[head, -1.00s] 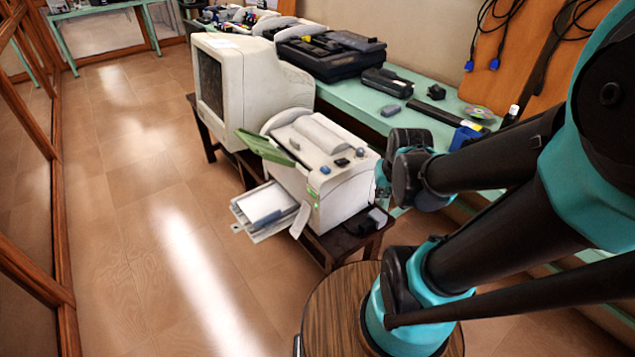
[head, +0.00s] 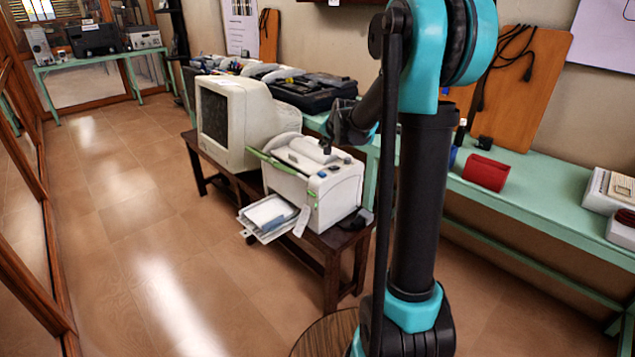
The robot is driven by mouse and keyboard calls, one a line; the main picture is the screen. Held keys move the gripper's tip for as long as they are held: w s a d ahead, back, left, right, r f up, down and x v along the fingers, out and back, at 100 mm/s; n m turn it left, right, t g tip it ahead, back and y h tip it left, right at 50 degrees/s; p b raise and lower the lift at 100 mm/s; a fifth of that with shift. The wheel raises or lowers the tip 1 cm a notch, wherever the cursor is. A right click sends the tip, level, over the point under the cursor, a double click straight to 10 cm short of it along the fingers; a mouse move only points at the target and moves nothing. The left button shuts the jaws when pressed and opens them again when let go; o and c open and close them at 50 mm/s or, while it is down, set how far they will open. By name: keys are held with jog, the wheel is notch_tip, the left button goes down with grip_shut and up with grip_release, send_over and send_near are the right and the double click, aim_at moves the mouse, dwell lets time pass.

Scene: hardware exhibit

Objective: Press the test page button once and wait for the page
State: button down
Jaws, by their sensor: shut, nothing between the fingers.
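The printer (head: 340,190) is off-white with a raised green flap (head: 275,162) and an output tray (head: 267,216) at its front holding white paper. A curled paper strip hangs beside the tray. Small controls show on the top right of the printer: a blue button (head: 322,174) and dark buttons (head: 334,167). Their labels are too small to read. My gripper (head: 327,146) is shut and empty, pointing down just behind the controls in the picture. I cannot tell its height above the printer top, and no contact shows.
A bulky beige monitor (head: 230,118) stands left of the printer on the same dark wooden table (head: 327,250). The green bench (head: 545,195) runs along the wall behind, with a red box (head: 486,172) and a black case (head: 310,93). The floor at left is clear.

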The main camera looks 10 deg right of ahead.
aim_at(323, 174)
jog(key=shift+w+a, duration=0.1)
dwell(0.4)
jog(key=shift+f, duration=4.35)
jog(key=shift+f, duration=0.15)
jog(key=shift+f, duration=0.25)
